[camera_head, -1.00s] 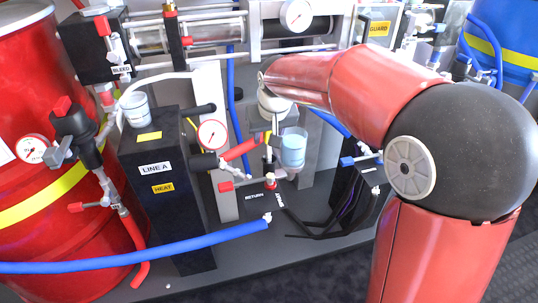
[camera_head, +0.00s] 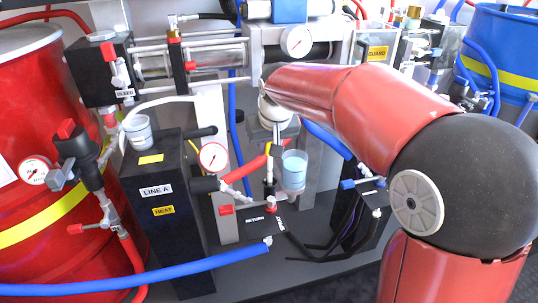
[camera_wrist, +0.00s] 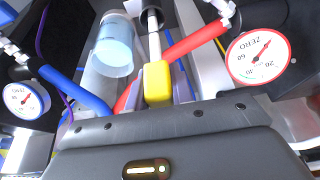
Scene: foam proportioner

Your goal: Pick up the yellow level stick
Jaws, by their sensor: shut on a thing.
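The yellow level stick shows in the wrist view as a yellow block-like handle (camera_wrist: 157,83) with a pale rod running away from it. In the head view only a small yellow bit (camera_head: 267,148) shows below my wrist. My gripper (camera_head: 271,143) is shut on the yellow handle, between the pressure gauge and the clear cup. In the wrist view my gripper (camera_wrist: 157,98) meets the handle's near end. The fingertips are mostly hidden, and I cannot tell whether the rod's far end is inside anything.
A clear cup of bluish liquid (camera_head: 293,170) is close on the right. A gauge (camera_head: 213,157) and the black LINE A box (camera_head: 160,220) stand left. A red hose (camera_wrist: 195,42) passes close by. A blue hose (camera_head: 140,278) crosses the front; a red drum (camera_head: 30,120) stands far left.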

